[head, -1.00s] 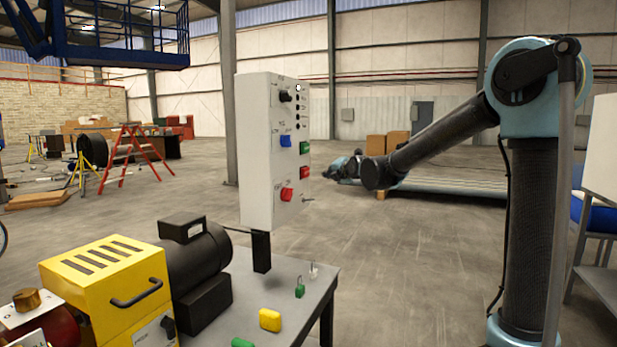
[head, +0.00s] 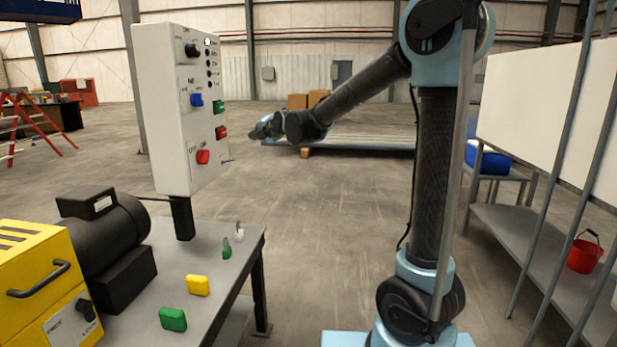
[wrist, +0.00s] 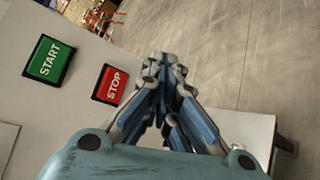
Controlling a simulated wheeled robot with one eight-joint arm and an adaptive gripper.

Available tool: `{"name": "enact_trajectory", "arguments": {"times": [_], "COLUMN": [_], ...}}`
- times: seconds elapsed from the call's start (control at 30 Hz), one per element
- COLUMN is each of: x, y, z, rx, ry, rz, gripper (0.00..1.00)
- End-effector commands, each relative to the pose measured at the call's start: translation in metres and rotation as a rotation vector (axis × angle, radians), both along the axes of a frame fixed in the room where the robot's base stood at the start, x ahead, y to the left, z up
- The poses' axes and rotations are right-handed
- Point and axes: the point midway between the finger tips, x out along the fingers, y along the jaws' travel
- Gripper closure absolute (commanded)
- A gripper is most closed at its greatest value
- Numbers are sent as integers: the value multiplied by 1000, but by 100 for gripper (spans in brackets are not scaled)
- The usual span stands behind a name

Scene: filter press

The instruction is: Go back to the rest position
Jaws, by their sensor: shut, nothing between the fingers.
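My gripper (wrist: 166,65) is shut and empty in the wrist view, its blue fingers meeting at the tips. In the head view my gripper (head: 257,130) is small, beyond and to the right of the control box. The grey control box (head: 165,110) stands on a post above the table. It carries a blue knob (head: 196,100), a red knob (head: 203,157), a green button (head: 220,106) and a red button (head: 221,132). In the wrist view the green START button (wrist: 49,61) and red STOP button (wrist: 111,85) lie left of the fingers, apart from them.
The grey table (head: 205,262) holds a yellow machine (head: 35,265), a black motor (head: 105,235), a yellow block (head: 199,285), a green block (head: 173,319) and small padlocks. A shelf (head: 530,240) with a red bucket (head: 585,252) stands right. Open floor lies between.

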Motion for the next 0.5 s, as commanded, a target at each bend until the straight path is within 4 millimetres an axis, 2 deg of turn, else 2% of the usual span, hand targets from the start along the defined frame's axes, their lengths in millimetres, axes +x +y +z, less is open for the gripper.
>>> {"name": "enact_trajectory", "arguments": {"times": [0.03, 0.1, 0.27, 0.5], "x": [-3, -11, -34, -84], "y": [-21, -51, -119, -214], "z": [-4, -11, -31, -67], "rx": [19, 56, 152, 311], "ry": [51, 138, 348, 633], "rz": [-32, -85, -230, -487], "gripper": [100, 100, 100, 100]}}
